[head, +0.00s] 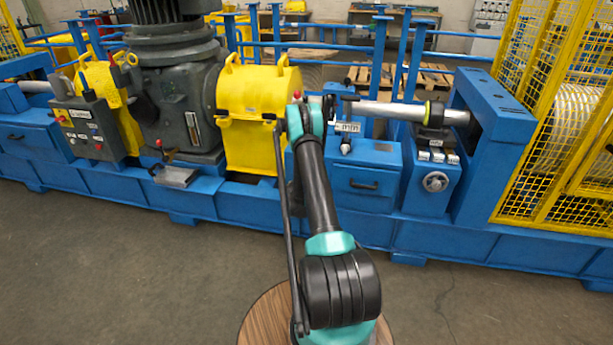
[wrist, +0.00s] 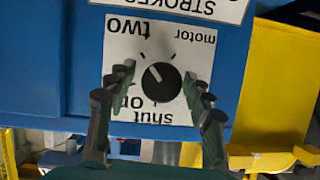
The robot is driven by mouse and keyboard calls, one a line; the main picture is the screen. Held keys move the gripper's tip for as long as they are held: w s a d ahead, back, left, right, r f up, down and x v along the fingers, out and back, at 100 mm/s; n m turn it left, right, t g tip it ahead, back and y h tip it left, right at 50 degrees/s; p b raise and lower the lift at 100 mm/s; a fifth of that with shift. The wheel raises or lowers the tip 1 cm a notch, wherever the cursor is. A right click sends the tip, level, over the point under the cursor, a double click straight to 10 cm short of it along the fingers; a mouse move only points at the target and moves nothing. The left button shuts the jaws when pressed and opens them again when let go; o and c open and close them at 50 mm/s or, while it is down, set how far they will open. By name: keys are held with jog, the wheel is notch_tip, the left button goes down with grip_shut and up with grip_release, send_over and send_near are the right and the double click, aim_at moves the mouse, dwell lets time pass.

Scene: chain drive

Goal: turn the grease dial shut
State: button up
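The grease dial is a round black knob (wrist: 161,82) on a white label plate (wrist: 190,58) on a blue panel, upside down in the wrist view. My gripper (wrist: 159,77) is open, with one finger on each side of the knob. The right finger is close to the knob; contact is unclear. In the head view my arm hides the dial.
A second plate reading "STROKES" (wrist: 205,8) is above the dial plate in the wrist view. A yellow housing (head: 257,105) is left of my arm's end. The floor in front is clear.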

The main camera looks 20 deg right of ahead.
jog(key=c, duration=1)
jog(key=shift+c, duration=0.2)
jog(key=n+g+h, duration=0.1)
jog(key=n, duration=0.1)
jog(key=shift+a+n+h, duration=0.1)
jog(key=shift+n+h, duration=0.2)
jog(key=n+g+h, duration=0.1)
jog(key=n+h, duration=0.1)
jog(key=n, duration=0.1)
jog(key=shift+w+a, duration=0.1)
jog(key=n+h, duration=0.1)
jog(key=n, duration=0.2)
jog(key=shift+f+h, duration=0.1)
jog(key=shift+h, duration=0.3)
jog(key=shift+n+h, duration=0.5)
jog(key=shift+n, duration=0.7)
